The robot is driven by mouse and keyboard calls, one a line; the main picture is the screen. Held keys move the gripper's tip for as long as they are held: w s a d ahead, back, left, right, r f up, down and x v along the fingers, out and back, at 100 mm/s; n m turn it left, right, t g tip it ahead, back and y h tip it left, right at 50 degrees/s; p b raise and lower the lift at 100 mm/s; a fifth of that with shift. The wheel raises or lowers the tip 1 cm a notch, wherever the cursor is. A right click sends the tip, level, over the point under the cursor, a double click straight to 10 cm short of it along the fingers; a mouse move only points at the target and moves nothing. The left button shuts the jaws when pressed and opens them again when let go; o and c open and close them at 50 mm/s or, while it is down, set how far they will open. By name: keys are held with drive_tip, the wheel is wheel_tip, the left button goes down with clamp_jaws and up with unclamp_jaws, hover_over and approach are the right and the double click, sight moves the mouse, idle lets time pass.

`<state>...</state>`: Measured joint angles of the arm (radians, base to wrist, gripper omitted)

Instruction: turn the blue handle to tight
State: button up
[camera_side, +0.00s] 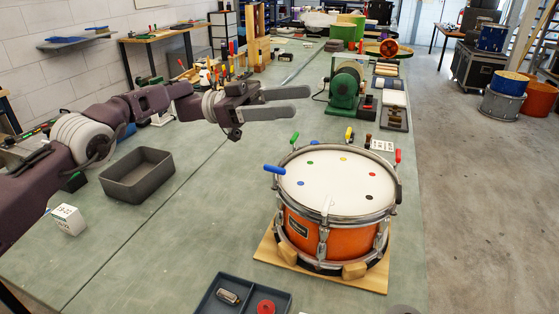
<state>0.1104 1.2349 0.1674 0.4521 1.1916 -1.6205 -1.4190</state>
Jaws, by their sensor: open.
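The blue handle (274,169) sticks out at the left rim of the orange drum (310,232), near a blue dot on the white drumhead (338,180). It lies tilted, its outer end pointing left. The drum stands on a wooden board (376,279) on the green bench. Other handles around the rim are green (294,138), yellow (349,134) and red (398,156). My gripper (304,102) is open and empty. It is in the air behind and above the drum, its fingers pointing right, apart from the blue handle.
An empty grey bin (138,183) and a white box (68,219) stand on the left of the bench. A dark tray (224,308) is at the front. A green grinder (345,88) stands behind the drum. The bench between bin and drum is clear.

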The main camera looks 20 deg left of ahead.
drive_tip(key=d+r+n+t+h, duration=0.2)
drive_tip(key=d+r+n+t, duration=0.35)
drive_tip(key=d+t, duration=0.35)
drive_tip(key=n+t+y, duration=1.1)
drive_tip(key=n+y, duration=0.2)
drive_tip(key=y, duration=0.7)
hover_over(276, 167)
drive_tip(key=s, duration=0.4)
wheel_tip(276, 167, down, 9)
drive_tip(key=shift+g+y, duration=0.3)
drive_tip(key=shift+y, duration=0.2)
drive_tip(key=f, duration=1.2)
drive_tip(key=shift+w+a, duration=0.2)
drive_tip(key=shift+a, duration=0.15)
drive_tip(key=w, duration=0.6)
drive_tip(key=shift+w+d, duration=0.25)
drive_tip(key=shift+d, duration=0.1)
